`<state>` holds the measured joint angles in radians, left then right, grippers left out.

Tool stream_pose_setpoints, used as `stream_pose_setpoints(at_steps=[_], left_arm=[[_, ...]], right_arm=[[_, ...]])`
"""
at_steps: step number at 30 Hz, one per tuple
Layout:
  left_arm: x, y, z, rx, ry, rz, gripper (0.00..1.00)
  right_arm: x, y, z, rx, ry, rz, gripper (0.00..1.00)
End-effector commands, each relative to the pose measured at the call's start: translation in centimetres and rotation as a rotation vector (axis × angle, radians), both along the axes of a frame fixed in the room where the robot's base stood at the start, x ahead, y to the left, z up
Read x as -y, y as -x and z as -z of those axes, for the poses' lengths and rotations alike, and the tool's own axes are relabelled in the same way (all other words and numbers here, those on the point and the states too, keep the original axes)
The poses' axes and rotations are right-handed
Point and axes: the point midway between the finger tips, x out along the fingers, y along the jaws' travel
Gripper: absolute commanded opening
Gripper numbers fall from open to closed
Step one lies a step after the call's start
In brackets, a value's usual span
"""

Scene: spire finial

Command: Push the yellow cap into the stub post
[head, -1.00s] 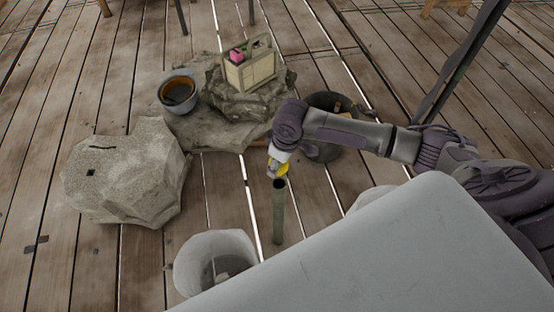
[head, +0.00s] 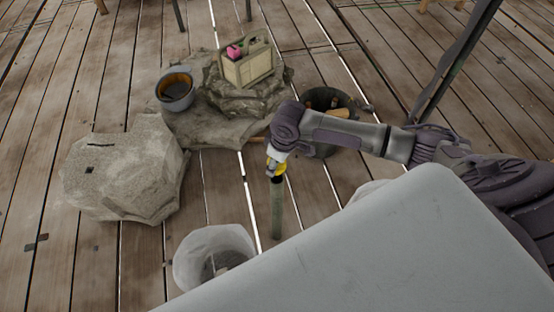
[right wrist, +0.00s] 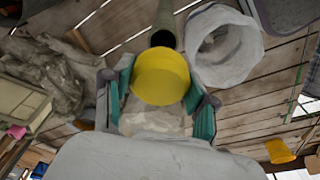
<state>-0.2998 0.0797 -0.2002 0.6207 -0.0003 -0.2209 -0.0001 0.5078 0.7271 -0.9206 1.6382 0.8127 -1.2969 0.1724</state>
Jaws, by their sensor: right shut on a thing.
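The yellow cap (head: 281,169) is in my right gripper (head: 273,166), at the end of the arm coming from the right. The green stub post (head: 277,212) stands upright just below it. In the right wrist view the cap (right wrist: 162,78) sits between the two teal fingers of the gripper (right wrist: 160,88), which is shut on it. The post (right wrist: 165,20) shows beyond the cap, with part of its dark open end beside the cap's edge. I cannot tell whether cap and post touch. My left gripper is not in view.
A white bucket (head: 212,255) stands left of the post. A dark bucket (head: 330,105) with tools is behind my right arm. A cut stone block (head: 120,175) lies left. A wooden box (head: 247,67) and a grey pot (head: 177,91) rest on rocks behind.

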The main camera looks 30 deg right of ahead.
Motion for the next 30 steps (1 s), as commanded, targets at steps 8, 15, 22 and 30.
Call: stream_pose_setpoints(at_steps=[8,15,22,30], left_arm=[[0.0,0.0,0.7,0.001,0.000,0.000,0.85],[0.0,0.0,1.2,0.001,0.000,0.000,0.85],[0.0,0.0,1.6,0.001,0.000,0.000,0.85],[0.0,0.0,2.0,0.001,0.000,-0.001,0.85]], right_arm=[[-0.1,0.0,1.6,-0.001,-0.002,0.000,0.34],[-0.1,0.0,2.8,-0.001,-0.001,0.000,0.34],[0.0,0.0,3.9,0.000,0.000,0.000,0.34],[0.0,0.0,5.2,-0.001,-0.001,0.001,0.34]])
